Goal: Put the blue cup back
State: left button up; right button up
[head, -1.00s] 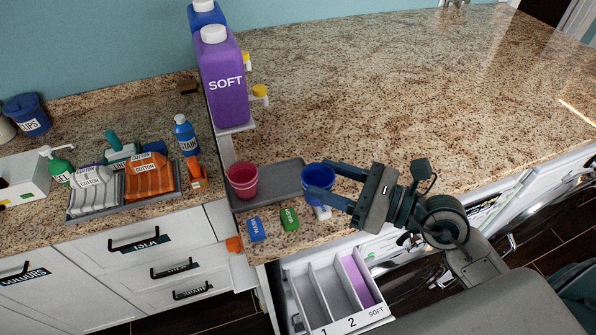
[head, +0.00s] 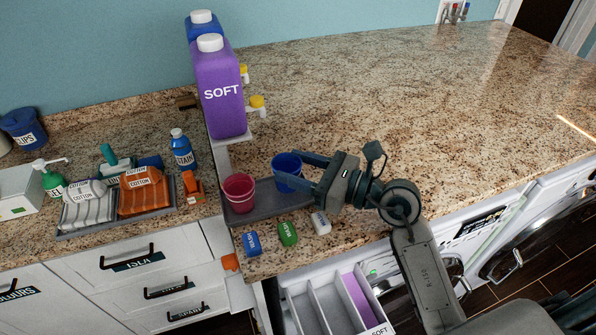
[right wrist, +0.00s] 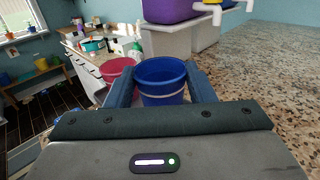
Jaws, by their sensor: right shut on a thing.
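The blue cup (head: 287,176) is upright over the right part of the grey tray (head: 265,209) on the counter. My right gripper (head: 297,171) is shut on the blue cup, with one finger on each side of it; the cup also shows between the fingers in the right wrist view (right wrist: 162,83). I cannot tell whether its base touches the tray. A red cup (head: 239,193) stands on the left part of the tray, just left of the blue cup. My left gripper is not in view.
A purple SOFT jug (head: 221,95) stands behind the tray, with yellow-capped taps beside it. Blue (head: 252,243), green (head: 287,234) and white (head: 321,223) small items lie in front of the tray. A divided drawer (head: 325,302) is open below. The counter to the right is clear.

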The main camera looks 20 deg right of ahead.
jog(key=shift+s+f, duration=0.1)
jog(key=shift+f, duration=0.9)
jog(key=shift+f, duration=0.15)
jog(key=o, duration=1)
jog(key=shift+c, duration=0.2)
